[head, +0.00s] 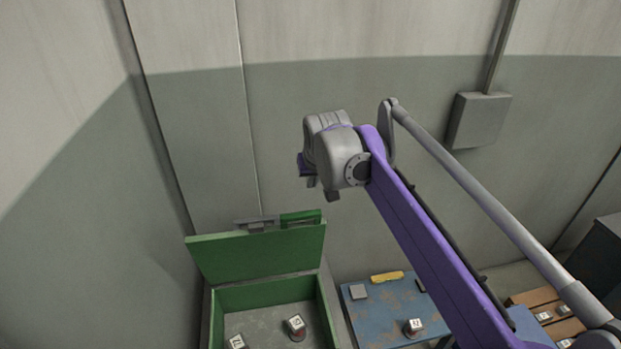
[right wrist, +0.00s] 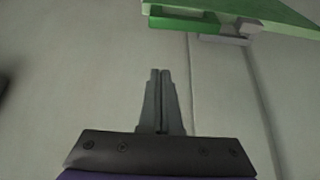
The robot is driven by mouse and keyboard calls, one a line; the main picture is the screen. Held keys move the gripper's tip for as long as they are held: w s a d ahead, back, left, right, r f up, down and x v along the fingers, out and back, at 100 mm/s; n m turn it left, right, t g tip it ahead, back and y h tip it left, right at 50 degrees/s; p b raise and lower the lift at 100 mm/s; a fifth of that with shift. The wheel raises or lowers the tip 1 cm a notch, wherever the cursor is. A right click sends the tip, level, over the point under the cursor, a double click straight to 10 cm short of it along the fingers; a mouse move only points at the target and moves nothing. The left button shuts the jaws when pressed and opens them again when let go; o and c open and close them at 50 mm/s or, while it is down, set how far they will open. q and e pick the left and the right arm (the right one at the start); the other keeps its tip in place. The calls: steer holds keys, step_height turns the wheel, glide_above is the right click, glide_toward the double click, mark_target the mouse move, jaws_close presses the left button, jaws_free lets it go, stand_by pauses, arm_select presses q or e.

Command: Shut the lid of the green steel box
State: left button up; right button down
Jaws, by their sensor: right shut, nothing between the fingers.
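The green steel box (head: 270,293) stands at the lower middle of the head view, cut off by the bottom edge. Its lid (head: 258,252) is up, tilted open at the back, with a handle and latch on its top edge. In the right wrist view the lid (right wrist: 215,25) shows at the top right. My right gripper (head: 321,190) is above and slightly right of the lid, apart from it. In the right wrist view its fingers (right wrist: 160,72) are together with nothing between them. My left gripper is not in view.
Small white-topped items (head: 296,325) lie inside the box. A blue table (head: 375,318) to its right holds a yellow object (head: 387,277) and small blocks. A grey wall box (head: 479,120) and pipe are at the right. A wooden pallet (head: 545,306) is at the far right.

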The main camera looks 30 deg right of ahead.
mark_target(312, 211)
steer(key=f, duration=0.4)
steer(key=w+f, duration=0.1)
steer(key=f, duration=0.2)
steer(key=shift+d+f, duration=0.1)
steer(key=shift+d, duration=0.05)
steer(key=shift+s+f, duration=0.1)
steer(key=shift+s, duration=0.2)
